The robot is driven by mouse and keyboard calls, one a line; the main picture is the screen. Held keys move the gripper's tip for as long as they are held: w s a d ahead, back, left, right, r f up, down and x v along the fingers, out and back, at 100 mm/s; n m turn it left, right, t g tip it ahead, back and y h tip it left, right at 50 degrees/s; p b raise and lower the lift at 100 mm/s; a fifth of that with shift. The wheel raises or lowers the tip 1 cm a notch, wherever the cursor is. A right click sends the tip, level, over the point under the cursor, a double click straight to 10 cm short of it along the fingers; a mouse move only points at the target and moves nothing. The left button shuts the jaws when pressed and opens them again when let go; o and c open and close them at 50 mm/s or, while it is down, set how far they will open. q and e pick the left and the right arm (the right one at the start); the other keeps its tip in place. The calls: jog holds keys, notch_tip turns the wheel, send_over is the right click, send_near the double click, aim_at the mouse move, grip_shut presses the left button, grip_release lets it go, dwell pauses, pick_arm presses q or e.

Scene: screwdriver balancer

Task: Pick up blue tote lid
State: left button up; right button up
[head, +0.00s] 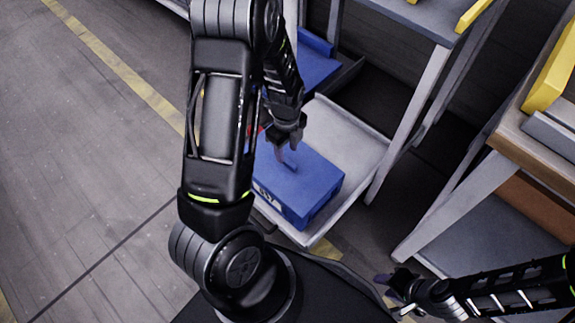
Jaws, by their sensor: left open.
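A blue tote with its blue lid (308,184) sits on a light grey tray-like shelf (352,141), a white label with dark characters on its front side. My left gripper (284,157) is open over the lid, fingers pointing down near the lid's back left part. I cannot tell whether the fingertips touch the lid. My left arm hides the left part of the tote and shelf. My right gripper (391,284) is at the lower right, away from the tote; its fingers are too small and dark to read.
Another blue bin (316,68) stands behind the shelf. A grey-topped table with pale legs (420,95) rises to the right of the tote. A wooden-edged bench (520,143) with yellow items is further right. Open floor (75,160) with a yellow line lies left.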

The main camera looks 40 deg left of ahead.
aim_at(287, 161)
pick_arm(q)
notch_tip(287, 161, down, 5)
jog(key=shift+d+f+b, duration=0.1)
jog(key=shift+b, duration=0.95)
jog(key=shift+c, duration=0.3)
grip_shut()
dwell(0.7)
